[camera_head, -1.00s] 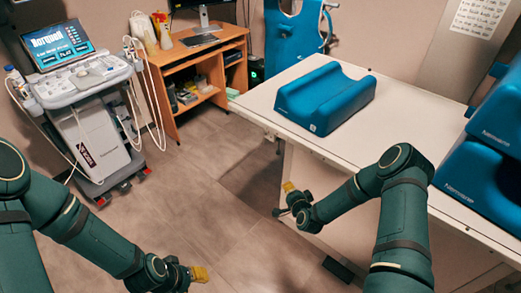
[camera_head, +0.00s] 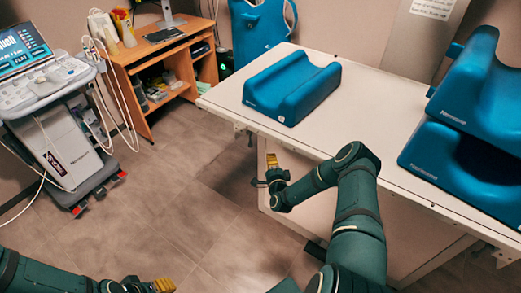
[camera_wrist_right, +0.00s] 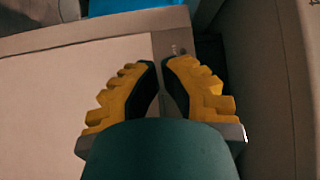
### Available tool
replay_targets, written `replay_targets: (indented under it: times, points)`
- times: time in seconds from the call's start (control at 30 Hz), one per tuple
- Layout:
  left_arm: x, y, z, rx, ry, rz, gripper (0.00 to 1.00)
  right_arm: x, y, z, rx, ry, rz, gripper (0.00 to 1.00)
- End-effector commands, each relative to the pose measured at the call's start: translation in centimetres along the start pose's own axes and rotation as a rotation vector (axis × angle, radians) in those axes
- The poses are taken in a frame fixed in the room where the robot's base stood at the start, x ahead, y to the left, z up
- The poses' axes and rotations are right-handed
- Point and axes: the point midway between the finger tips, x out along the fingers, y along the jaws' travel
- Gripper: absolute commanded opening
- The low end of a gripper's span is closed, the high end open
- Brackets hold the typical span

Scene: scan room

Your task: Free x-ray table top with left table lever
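The x-ray table top (camera_head: 350,118) is a pale flat slab that runs back to the left. Small dark fittings (camera_head: 240,129) show under its near left edge; I cannot make out which is the left lever. My right gripper (camera_head: 271,160) is beside and below that edge, its yellow fingers pointing up. In the right wrist view, the right gripper (camera_wrist_right: 160,66) has its fingertips nearly together, with only a narrow gap and nothing seen between them. My left gripper (camera_head: 163,286) is low at the bottom edge, over the floor; its opening is unclear.
A blue cushion (camera_head: 292,89) lies on the table top, and stacked blue cushions (camera_head: 465,165) are at the right. An ultrasound cart (camera_head: 57,120) stands at the left. A wooden desk (camera_head: 150,60) is behind. The floor (camera_head: 185,200) between cart and table is clear.

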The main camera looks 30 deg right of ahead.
Motion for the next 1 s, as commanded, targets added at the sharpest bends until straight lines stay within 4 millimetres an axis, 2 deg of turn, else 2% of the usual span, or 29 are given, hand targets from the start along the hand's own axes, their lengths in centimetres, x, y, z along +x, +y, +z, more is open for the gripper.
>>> replay_targets:
  times: [0.17,0.5,0.6,0.7,0.8,1.0]
  points:
    - [0.4,-0.1,0.0,0.000,0.002,0.000,0.47,2.0,0.0,0.1,0.000,0.000,-0.003,0.00]
    - [1.6,-0.6,-0.2,0.001,0.008,0.000,0.47,8.6,0.1,0.1,-0.002,0.000,-0.003,0.00]
    - [1.9,-0.7,-0.2,0.001,0.009,-0.001,0.47,10.0,0.1,0.3,0.001,-0.001,-0.001,0.00]
    - [1.6,-0.6,-0.2,0.001,0.009,-0.001,0.47,9.2,0.0,2.0,0.003,-0.004,0.002,0.00]
    - [1.6,-0.6,-0.2,0.001,0.009,0.000,0.47,8.8,0.0,2.9,0.002,-0.002,0.001,0.00]
    - [1.5,-0.6,-0.2,0.001,0.008,0.000,0.47,8.5,0.0,3.8,0.000,-0.001,0.001,0.00]
